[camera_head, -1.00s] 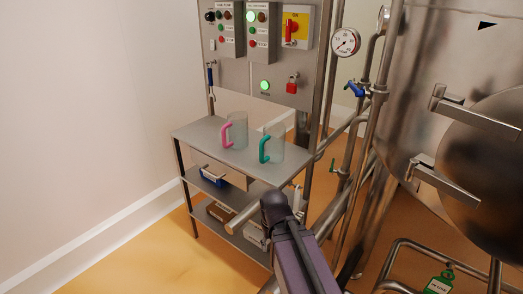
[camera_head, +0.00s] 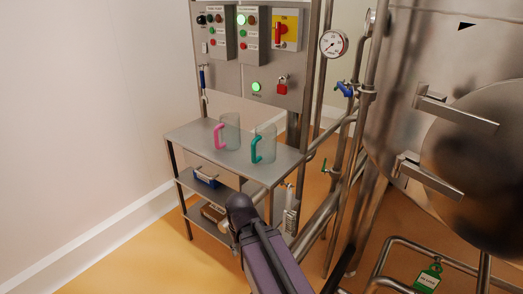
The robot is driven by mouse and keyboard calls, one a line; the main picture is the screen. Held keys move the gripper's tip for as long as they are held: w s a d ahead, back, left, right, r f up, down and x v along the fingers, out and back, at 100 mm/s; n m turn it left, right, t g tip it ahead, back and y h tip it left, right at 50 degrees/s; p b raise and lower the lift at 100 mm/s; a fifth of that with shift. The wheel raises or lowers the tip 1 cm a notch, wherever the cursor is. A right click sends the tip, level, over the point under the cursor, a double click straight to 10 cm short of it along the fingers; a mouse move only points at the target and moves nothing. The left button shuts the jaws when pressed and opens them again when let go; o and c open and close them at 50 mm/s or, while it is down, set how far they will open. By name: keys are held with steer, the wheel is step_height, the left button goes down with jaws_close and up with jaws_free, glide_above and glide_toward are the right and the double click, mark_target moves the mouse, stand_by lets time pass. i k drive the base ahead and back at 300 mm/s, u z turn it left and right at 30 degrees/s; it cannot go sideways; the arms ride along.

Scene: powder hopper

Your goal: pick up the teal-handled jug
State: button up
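The teal-handled jug (camera_head: 265,145) is a clear jug standing upright on the top shelf of a grey metal rack (camera_head: 190,133). Its teal handle faces left and towards me. A clear jug with a pink handle (camera_head: 229,131) stands just to its left and a little behind. My purple and dark arm reaches up from the bottom of the picture, in front of the rack and below the top shelf. Its fingers do not show, so I cannot see whether the gripper is open or shut. Nothing touches the teal-handled jug.
A control panel (camera_head: 227,75) with buttons and a red padlock stands behind the rack. Pipes with a gauge (camera_head: 333,43) and valves run right of it, beside a large steel tank (camera_head: 410,60). Lower shelves hold boxes. The yellow floor (camera_head: 125,260) at left is clear.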

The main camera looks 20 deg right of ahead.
mark_target(263, 147)
steer(key=u, duration=0.2)
steer(key=k, duration=0.65)
steer(key=z, duration=0.8)
steer(key=i, duration=1)
steer(key=z, duration=0.05)
